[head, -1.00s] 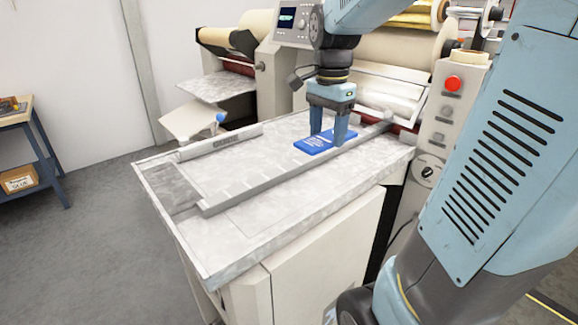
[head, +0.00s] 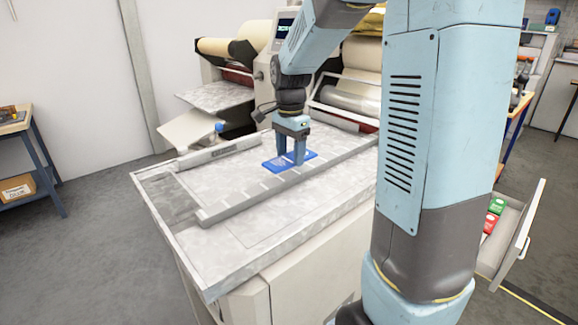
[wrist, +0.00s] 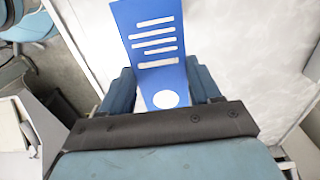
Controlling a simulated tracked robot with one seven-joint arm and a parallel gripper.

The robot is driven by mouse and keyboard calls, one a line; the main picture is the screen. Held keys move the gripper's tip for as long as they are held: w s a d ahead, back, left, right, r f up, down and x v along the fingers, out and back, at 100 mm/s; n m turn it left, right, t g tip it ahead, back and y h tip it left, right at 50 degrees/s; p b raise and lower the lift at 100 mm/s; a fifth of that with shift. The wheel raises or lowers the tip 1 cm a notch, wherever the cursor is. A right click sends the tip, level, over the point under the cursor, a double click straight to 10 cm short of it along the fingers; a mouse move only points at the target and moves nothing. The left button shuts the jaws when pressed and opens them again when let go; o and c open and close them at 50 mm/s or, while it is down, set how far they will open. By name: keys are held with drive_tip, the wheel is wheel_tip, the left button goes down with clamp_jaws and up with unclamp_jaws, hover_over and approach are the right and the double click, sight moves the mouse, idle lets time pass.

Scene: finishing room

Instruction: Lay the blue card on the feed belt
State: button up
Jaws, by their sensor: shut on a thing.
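The blue card (head: 272,165), with white printed lines, is between the fingers of my gripper (head: 291,160) in the head view. My gripper is shut on it. The card looks roughly flat, at or just above the pale mottled feed belt (head: 220,178), beside the long grey guide bar; I cannot tell whether it touches the belt. In the wrist view the blue card (wrist: 150,25) shows white bars and a white oval, and its near end is between the fingers of my gripper (wrist: 162,85).
The grey guide bar (head: 240,205) runs along the belt's near side, and a shorter bar (head: 215,152) lies on the far side. The rollers (head: 350,95) stand behind. An open drawer (head: 515,235) at right holds a green card (head: 498,204) and a red card (head: 490,222).

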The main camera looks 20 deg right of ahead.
sight(286, 155)
drive_tip(key=shift+w+a+f, duration=0.2)
drive_tip(key=shift+w+f, duration=0.25)
drive_tip(key=shift+f, duration=0.25)
drive_tip(key=shift+w+a+f, duration=0.15)
drive_tip(key=shift+w+f, duration=0.3)
drive_tip(key=shift+f, duration=0.2)
wheel_tip(286, 155, down, 3)
drive_tip(key=shift+r, duration=0.2)
drive_tip(key=o, duration=1)
